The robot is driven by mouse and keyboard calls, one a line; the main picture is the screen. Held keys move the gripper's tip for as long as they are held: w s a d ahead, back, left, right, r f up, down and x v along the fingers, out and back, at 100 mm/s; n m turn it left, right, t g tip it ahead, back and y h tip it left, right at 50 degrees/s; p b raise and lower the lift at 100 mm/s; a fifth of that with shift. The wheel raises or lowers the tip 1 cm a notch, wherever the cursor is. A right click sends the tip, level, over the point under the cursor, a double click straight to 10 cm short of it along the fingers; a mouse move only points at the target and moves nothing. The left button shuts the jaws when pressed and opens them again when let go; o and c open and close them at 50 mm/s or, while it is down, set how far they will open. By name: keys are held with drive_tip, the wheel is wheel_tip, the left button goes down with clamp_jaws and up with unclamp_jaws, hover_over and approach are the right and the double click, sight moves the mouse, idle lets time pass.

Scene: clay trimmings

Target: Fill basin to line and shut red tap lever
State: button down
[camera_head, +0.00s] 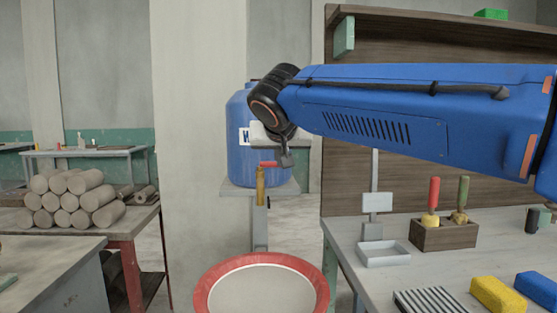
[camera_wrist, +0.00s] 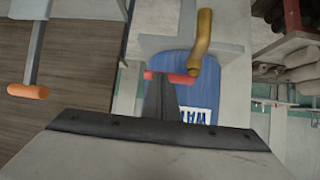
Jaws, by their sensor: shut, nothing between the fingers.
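A blue water barrel (camera_head: 238,145) stands on a grey shelf. Its brass tap (camera_head: 261,186) points down, and I can make out no stream below it. The red lever (camera_head: 268,164) lies crosswise on top of the tap. My gripper (camera_head: 288,160) is shut and empty, its tip at the lever's right end; I cannot tell whether they touch. In the wrist view the red lever (camera_wrist: 172,77) runs just past the gripper tip (camera_wrist: 163,84), next to the brass spout (camera_wrist: 202,42). The red-rimmed basin (camera_head: 205,293) is below the tap, with a pale inside; its line and water level are unclear.
A workbench on the right holds a white tray (camera_head: 384,254), a wooden tool block (camera_head: 443,235), a yellow sponge (camera_head: 497,294) and a blue one (camera_head: 538,288). Stacked clay rolls (camera_head: 70,193) lie on a table at left. An orange-ended bar (camera_wrist: 28,91) shows in the wrist view.

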drive_tip(key=shift+w+d, duration=0.2)
idle(0.5)
drive_tip(key=shift+a, duration=0.1)
